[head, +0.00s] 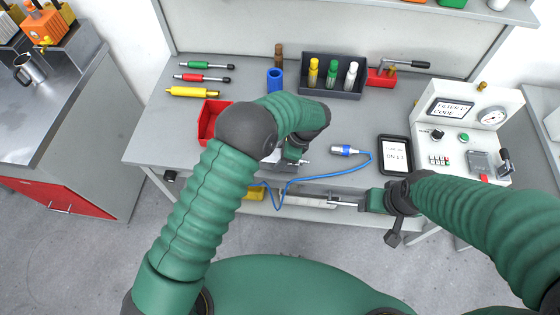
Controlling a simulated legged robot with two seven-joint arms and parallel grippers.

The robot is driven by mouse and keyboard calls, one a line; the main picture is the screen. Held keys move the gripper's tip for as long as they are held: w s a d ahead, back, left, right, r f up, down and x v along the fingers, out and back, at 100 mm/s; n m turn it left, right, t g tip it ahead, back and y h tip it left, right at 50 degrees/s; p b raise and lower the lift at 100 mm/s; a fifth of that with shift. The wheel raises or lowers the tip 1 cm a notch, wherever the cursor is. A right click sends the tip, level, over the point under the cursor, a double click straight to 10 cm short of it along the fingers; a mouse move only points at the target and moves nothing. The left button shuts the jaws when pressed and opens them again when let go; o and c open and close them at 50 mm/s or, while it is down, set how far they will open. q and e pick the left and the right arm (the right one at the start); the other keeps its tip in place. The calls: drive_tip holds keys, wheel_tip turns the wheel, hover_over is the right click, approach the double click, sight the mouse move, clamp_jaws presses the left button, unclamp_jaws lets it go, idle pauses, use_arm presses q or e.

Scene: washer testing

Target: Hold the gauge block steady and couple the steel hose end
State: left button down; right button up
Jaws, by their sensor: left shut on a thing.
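My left gripper (292,158) is at the front part of the bench, below my bent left wrist. It is shut on a small grey piece, seemingly the gauge block, mostly hidden by the gripper and arm. A blue-and-silver hose end (345,150) lies on the bench to its right, apart from it. A thin blue hose (330,176) loops from it toward the front edge. My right gripper (345,203) points left at the bench's front edge, below the hose end and apart from it. Its jaws are too small to tell open or shut.
A red bin (209,121) stands left of my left arm. A dark rack (336,88) with several bottles stands behind. A tablet (395,154) and a white gauge panel (470,136) are to the right. Bench space around the hose end is clear.

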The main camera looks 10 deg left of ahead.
use_arm(q)
drive_tip(key=shift+w+a+f+b, duration=0.1)
drive_tip(key=shift+w+f+b, duration=0.1)
drive_tip(key=shift+w, duration=0.25)
drive_tip(key=shift+w+a+f+b, duration=0.1)
drive_tip(key=shift+w+b, duration=0.05)
drive_tip(key=shift+w, duration=0.3)
drive_tip(key=shift+w+a+f+b, duration=0.1)
drive_tip(key=shift+w+f+b, duration=0.1)
drive_tip(key=shift+w+b, duration=0.4)
drive_tip(key=shift+w+a+f+b, duration=0.1)
drive_tip(key=shift+w+f+b, duration=0.15)
drive_tip(key=shift+w, duration=0.65)
drive_tip(key=shift+w+a+f+b, duration=0.1)
drive_tip(key=shift+w+f+b, duration=0.05)
drive_tip(key=shift+w+b, duration=0.5)
drive_tip(key=shift+w+a+f+b, duration=0.2)
drive_tip(key=shift+w+b, duration=0.3)
drive_tip(key=shift+w, duration=0.2)
drive_tip(key=shift+w+a+f+b, duration=0.1)
drive_tip(key=shift+w+f+b, duration=0.05)
drive_tip(key=shift+w+b, duration=0.5)
drive_tip(key=shift+w, duration=0.4)
drive_tip(key=shift+r, duration=0.1)
drive_tip(key=shift+f+b, duration=0.3)
drive_tip(key=shift+f, duration=0.1)
